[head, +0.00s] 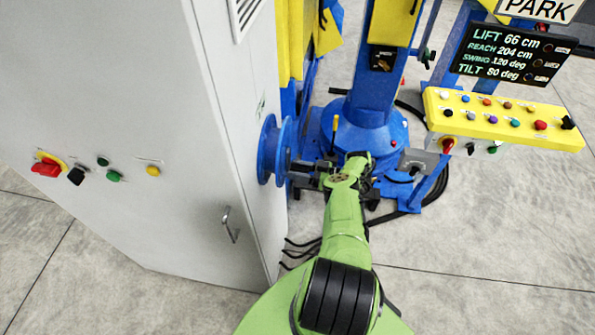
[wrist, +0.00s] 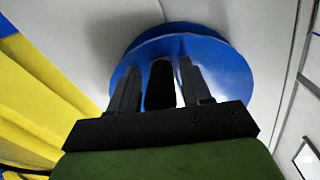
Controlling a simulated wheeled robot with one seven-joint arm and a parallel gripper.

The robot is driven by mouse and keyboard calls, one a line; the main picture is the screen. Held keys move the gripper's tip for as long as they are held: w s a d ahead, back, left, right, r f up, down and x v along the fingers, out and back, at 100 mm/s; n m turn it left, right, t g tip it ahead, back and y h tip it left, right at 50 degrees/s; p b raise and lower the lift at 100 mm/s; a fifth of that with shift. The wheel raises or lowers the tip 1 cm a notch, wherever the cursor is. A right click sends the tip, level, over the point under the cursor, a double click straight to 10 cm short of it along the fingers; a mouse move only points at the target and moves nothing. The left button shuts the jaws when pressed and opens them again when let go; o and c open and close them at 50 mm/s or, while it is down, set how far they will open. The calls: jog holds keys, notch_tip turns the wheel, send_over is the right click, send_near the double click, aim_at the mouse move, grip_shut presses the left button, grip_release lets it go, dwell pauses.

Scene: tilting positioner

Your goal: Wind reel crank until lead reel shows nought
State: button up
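The blue lead reel (head: 268,150) is mounted on the side wall of the grey cabinet. In the wrist view its round blue disc (wrist: 215,60) fills the space beyond my fingers. A black crank handle (wrist: 160,85) points toward my gripper. My gripper (wrist: 159,72) has its two fingers on either side of this handle, with narrow blue gaps showing between handle and fingers. In the head view my gripper (head: 298,175) reaches left to the reel's face, and the handle is too small to make out there. I see no lead reel reading.
The grey cabinet (head: 110,100) stands close on the left, with a red switch, buttons and a door handle. The blue positioner column (head: 375,85) stands behind my arm. A yellow button panel (head: 500,118) and a display (head: 505,55) with lift, reach, swing and tilt are at right. Cables lie on the floor.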

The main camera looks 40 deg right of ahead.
jog(key=shift+o, duration=0.2)
jog(key=shift+a+f, duration=0.1)
jog(key=shift+s, duration=0.15)
jog(key=b+v, duration=0.8)
jog(key=v, duration=0.7)
jog(key=shift+d, duration=0.3)
jog(key=shift+s, duration=0.1)
